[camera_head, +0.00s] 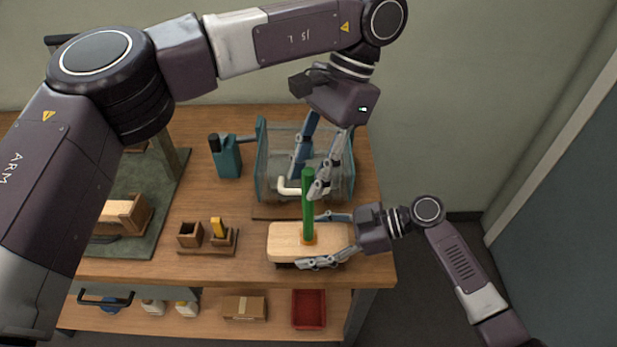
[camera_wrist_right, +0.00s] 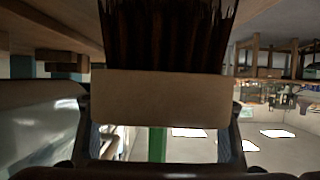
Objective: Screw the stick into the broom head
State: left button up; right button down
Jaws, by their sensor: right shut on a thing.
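My right gripper (camera_head: 322,241) is shut on the broom head, with one finger along each long side. The right wrist view shows the block (camera_wrist_right: 160,98) with dark bristles (camera_wrist_right: 165,35) and part of the green stick (camera_wrist_right: 157,145). My left gripper (camera_head: 306,184) is open, pointing down with its fingers around the stick's upper part, apparently with a gap.
A clear-sided machine (camera_head: 265,165) with a white handle stands right behind the stick. A teal can (camera_head: 227,157) and a small wooden holder (camera_head: 222,240) stand to the left on the table (camera_head: 200,271). A red tray (camera_head: 309,310) and a box (camera_head: 243,308) are on the shelf below.

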pick_arm(q)
jog(key=shift+o, duration=0.6)
jog(key=w+d+r+n+t+h, duration=0.3)
jog(key=w+d+r+n, duration=0.15)
jog(key=n, duration=1.25)
jog(key=s+a+n, duration=0.1)
jog(key=n, duration=0.9)
jog(key=s+a+r+n, duration=0.1)
jog(key=n, duration=0.9)
jog(key=s+a+n, duration=0.1)
jog(key=n, duration=0.9)
jog(key=shift+s+a+r+h, duration=0.3)
jog(key=shift+a+r+h, duration=0.05)
jog(key=shift+r+h, duration=0.05)
jog(key=n, duration=0.4)
jog(key=s+n, duration=0.1)
jog(key=n, duration=0.2)
jog(key=shift+a+r, duration=0.1)
jog(key=shift+a, duration=0.3)
